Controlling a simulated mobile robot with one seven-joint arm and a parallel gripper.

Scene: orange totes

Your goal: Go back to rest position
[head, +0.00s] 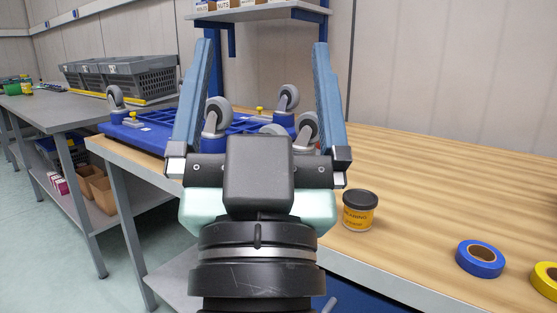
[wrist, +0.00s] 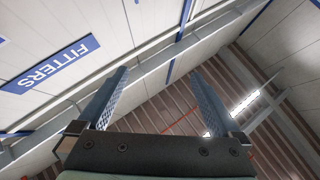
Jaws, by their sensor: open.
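My gripper (head: 262,62) is raised in the middle of the head view, with its two blue fingers spread wide and nothing between them. It points up and away, above the near edge of the wooden workbench (head: 430,160). In the wrist view my gripper (wrist: 164,88) is also open and empty. Behind its fingers are only the wall, with a blue FITTERS sign (wrist: 48,66), and the ceiling.
An upturned blue dolly (head: 148,132) with grey wheels lies on the bench behind my gripper. A black-lidded yellow tin (head: 360,212), a blue tape roll (head: 480,259) and a yellow tape roll (head: 545,281) are at right. Grey crates (head: 140,80) stand on the left table.

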